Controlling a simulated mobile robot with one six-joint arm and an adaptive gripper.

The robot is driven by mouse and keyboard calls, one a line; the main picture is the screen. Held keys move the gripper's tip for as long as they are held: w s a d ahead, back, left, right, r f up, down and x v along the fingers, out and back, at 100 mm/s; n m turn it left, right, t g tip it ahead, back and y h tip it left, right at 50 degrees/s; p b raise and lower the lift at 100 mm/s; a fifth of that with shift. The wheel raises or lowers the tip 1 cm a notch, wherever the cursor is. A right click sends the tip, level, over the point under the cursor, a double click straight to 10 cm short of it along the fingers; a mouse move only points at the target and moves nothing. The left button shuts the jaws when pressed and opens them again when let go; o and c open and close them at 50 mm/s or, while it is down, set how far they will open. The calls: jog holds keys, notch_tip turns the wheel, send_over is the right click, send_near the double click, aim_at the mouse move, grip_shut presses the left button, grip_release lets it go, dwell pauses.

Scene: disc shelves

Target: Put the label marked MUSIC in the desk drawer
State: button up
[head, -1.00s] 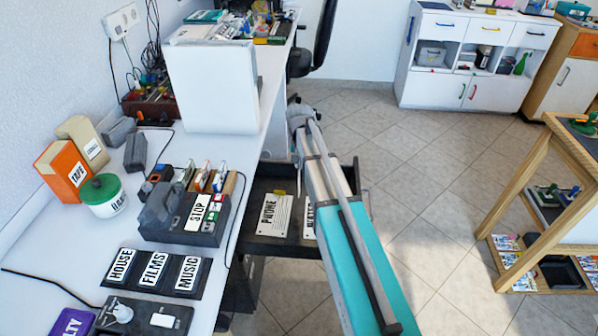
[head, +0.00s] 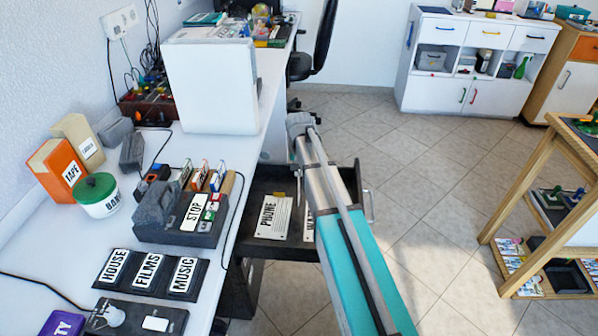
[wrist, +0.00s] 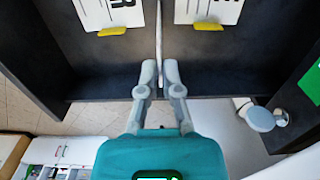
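In the wrist view, my gripper (wrist: 160,72) is low over the dark open desk drawer. Its fingers are close together on a thin white card (wrist: 158,40), seen edge-on; its word cannot be read. In the head view, my arm hides the gripper. The desk drawer (head: 262,246) is pulled out beside the desk. A PHONE label (head: 268,215) and a partly covered label (head: 308,224) lie in it. Both show in the wrist view as white cards with yellow tabs. A MUSIC plate (head: 184,275) stands on the desk beside the HOUSE and FILMS plates.
A green-lidded tub (head: 97,196), an orange TAPE box (head: 61,170) and a white panel (head: 212,85) stand behind. A wooden table (head: 560,165) is at right. The floor between is clear.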

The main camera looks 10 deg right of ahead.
jog(key=o, duration=0.4)
jog(key=shift+r, duration=0.2)
notch_tip(320, 180, up, 12)
jog(key=p, duration=1.2)
jog(key=shift+w+d, duration=0.1)
dwell(0.7)
jog(key=s+a+n, duration=0.2)
jog(key=s+n, duration=0.1)
jog(key=s, duration=1.9)
jog(key=shift+s+n, duration=0.15)
jog(key=shift+n, duration=0.15)
jog(key=shift+a, duration=0.1)
